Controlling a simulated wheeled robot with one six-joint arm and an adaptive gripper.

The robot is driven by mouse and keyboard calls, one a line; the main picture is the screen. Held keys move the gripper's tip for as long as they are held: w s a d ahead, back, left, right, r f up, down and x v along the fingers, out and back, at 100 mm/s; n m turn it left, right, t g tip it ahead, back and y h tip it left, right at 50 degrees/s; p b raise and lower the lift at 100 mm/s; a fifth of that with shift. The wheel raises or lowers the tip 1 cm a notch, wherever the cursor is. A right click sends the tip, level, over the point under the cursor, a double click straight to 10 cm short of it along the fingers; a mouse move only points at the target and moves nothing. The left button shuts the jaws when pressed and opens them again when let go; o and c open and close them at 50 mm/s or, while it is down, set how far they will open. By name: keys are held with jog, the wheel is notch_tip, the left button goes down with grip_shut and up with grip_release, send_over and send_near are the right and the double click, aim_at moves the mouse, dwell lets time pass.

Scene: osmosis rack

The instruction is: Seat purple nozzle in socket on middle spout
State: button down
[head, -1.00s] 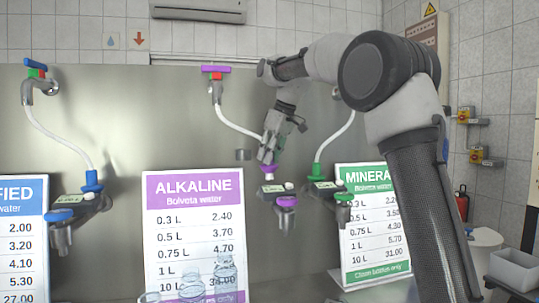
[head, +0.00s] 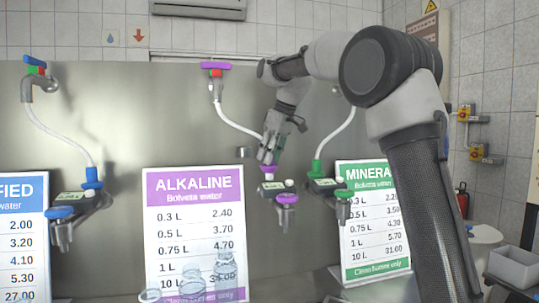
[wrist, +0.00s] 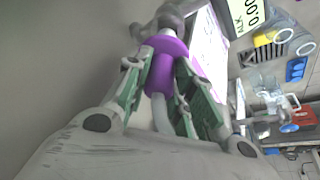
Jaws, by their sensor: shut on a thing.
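My gripper (head: 268,159) is shut on the purple nozzle (head: 269,169) at the end of the white hose (head: 235,124). In the wrist view the nozzle (wrist: 163,68) sits between the green-padded fingers (wrist: 160,88), with its wide purple rim facing the grey spout (wrist: 172,16). In the head view the nozzle is upright, right above the middle spout (head: 273,187) with its display and purple lower part (head: 287,199). The socket is hidden by the nozzle; I cannot tell whether it is in it or just over it.
Green (head: 317,168) and blue (head: 92,178) nozzles stand on the spouts at either side. The alkaline price sign (head: 193,235) and the mineral sign (head: 374,220) stand below. Clear bottles (head: 224,272) stand in front. The steel panel (head: 130,110) is close behind my gripper.

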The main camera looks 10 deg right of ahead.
jog(key=shift+f, duration=0.15)
jog(key=shift+f, duration=0.95)
jog(key=shift+f, duration=0.15)
jog(key=shift+f, duration=0.3)
jog(key=c, duration=0.5)
grip_release()
jog(key=shift+r, duration=0.1)
